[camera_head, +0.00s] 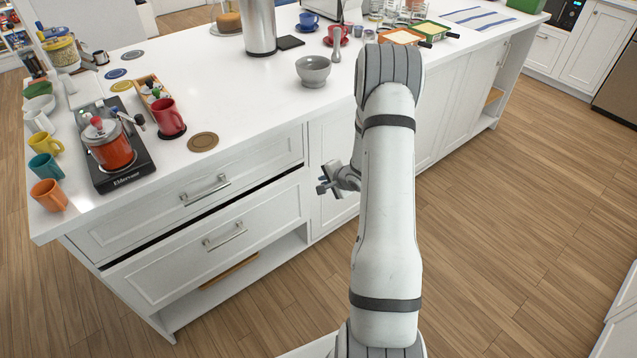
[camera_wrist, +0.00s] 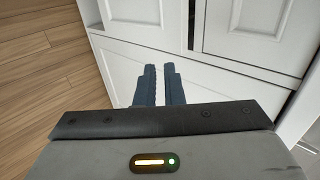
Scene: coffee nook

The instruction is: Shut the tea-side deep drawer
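The deep drawer (camera_head: 215,245) is the lower white drawer at the tea end of the island, with a metal bar handle (camera_head: 225,237). A dark gap runs along its top edge and its front stands slightly out, so it is a little open. A shallower drawer (camera_head: 195,190) is above it. My gripper (camera_head: 322,184) is to the right of the drawer, in front of the cabinet doors, apart from the handle. In the wrist view its two dark fingers (camera_wrist: 161,86) lie close together with nothing between them, before white cabinet fronts (camera_wrist: 135,68).
An open shelf (camera_head: 235,270) is below the deep drawer. The wooden floor (camera_head: 500,240) is clear.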

